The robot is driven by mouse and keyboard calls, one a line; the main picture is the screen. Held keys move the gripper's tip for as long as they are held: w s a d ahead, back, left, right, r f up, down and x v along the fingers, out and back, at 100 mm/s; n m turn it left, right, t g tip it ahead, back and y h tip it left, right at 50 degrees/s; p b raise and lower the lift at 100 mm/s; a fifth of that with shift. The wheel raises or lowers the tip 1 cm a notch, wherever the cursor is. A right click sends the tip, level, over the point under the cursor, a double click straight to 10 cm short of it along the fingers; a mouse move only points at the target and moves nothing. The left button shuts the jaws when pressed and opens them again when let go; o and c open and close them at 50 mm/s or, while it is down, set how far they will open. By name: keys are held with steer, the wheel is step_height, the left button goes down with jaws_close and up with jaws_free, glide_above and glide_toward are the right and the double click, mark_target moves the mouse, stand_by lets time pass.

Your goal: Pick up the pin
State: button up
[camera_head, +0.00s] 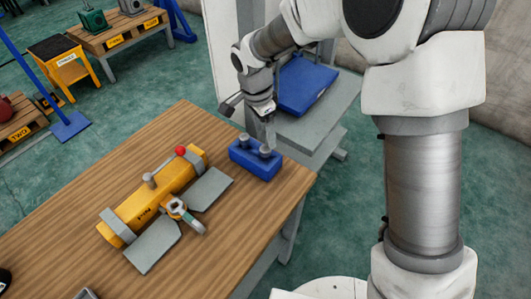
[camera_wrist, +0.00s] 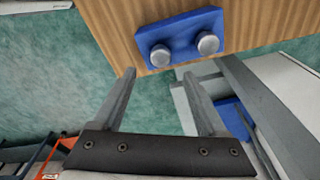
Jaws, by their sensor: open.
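Two grey metal pins with round heads stand in a blue block near the table's far right corner. In the head view the left pin (camera_head: 244,140) and right pin (camera_head: 265,151) rise from the block (camera_head: 254,163). In the wrist view the same pins (camera_wrist: 160,56) (camera_wrist: 208,42) show heads-on in the block (camera_wrist: 182,31). My gripper (camera_wrist: 159,73) is open and empty, its two fingers apart. It is close to the block, and no pin is between the fingers in the wrist view. In the head view one finger overlaps the right pin; contact cannot be told.
A yellow hoist body (camera_head: 155,197) with grey plates and a hook (camera_head: 183,212) lies on the wooden table (camera_head: 60,225), left of the block. A grey bench (camera_head: 315,122) with a blue tray (camera_head: 304,84) stands beyond the table edge.

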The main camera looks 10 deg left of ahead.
mark_target(265, 148)
step_height(265, 148, down, 7)
steer(key=shift+w+d+f+p, duration=0.1)
steer(key=shift+f+p, duration=0.1)
steer(key=shift+p, duration=0.15)
steer(key=shift+c, duration=0.2)
jaws_close()
stand_by(0.3)
